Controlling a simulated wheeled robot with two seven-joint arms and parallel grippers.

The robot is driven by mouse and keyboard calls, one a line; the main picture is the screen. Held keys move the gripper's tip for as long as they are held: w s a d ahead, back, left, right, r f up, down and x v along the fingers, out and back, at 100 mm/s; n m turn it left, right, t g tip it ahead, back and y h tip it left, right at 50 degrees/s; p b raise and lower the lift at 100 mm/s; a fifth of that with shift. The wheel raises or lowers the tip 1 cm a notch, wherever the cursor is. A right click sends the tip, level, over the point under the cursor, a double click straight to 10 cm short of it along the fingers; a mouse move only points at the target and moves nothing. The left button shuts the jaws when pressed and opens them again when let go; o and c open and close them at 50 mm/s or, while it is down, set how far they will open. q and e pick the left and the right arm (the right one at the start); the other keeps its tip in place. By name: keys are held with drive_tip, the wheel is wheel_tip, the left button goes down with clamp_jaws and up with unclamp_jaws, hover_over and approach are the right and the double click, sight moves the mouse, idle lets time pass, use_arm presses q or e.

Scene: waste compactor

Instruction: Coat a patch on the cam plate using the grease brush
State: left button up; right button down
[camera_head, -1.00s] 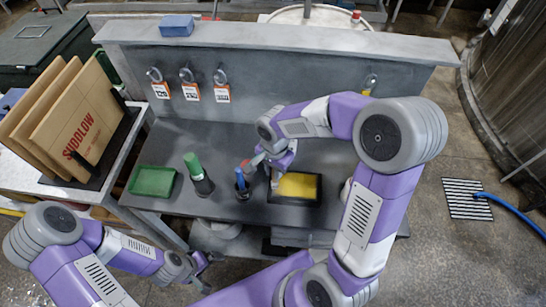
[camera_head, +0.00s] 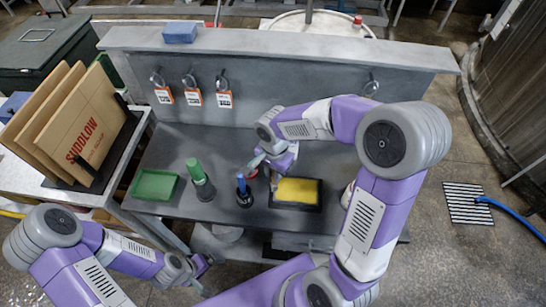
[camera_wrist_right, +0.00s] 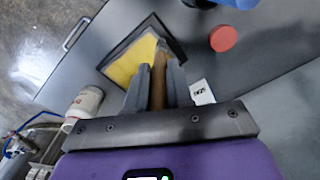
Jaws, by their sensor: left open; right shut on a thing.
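My right gripper (camera_wrist_right: 157,78) is shut on a brown wooden handle (camera_wrist_right: 158,84), which looks like the grease brush's. The handle points at a yellow surface in a dark square frame (camera_wrist_right: 133,62); its tip is over or at the yellow edge, and I cannot tell whether it touches. In the head view my right gripper (camera_head: 274,172) is at the left edge of this yellow panel (camera_head: 297,191), and the brush is mostly hidden. I cannot tell whether the panel is the cam plate. My left gripper (camera_head: 193,273) is open and empty, low in front of the bench.
A black holder with a blue item (camera_head: 243,190), a green-capped bottle (camera_head: 201,182) and a green tray (camera_head: 154,185) stand left on the grey bench. A round red thing (camera_wrist_right: 223,38) and a white jar (camera_wrist_right: 85,101) flank the panel. Tags (camera_head: 193,97) hang behind.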

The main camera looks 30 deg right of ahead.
drive_tip(key=shift+s+r+p, duration=0.2)
drive_tip(key=shift+r+p, duration=0.3)
drive_tip(key=shift+r, duration=0.55)
drive_tip(key=shift+r+p, duration=1.45)
drive_tip(key=shift+r, duration=0.6)
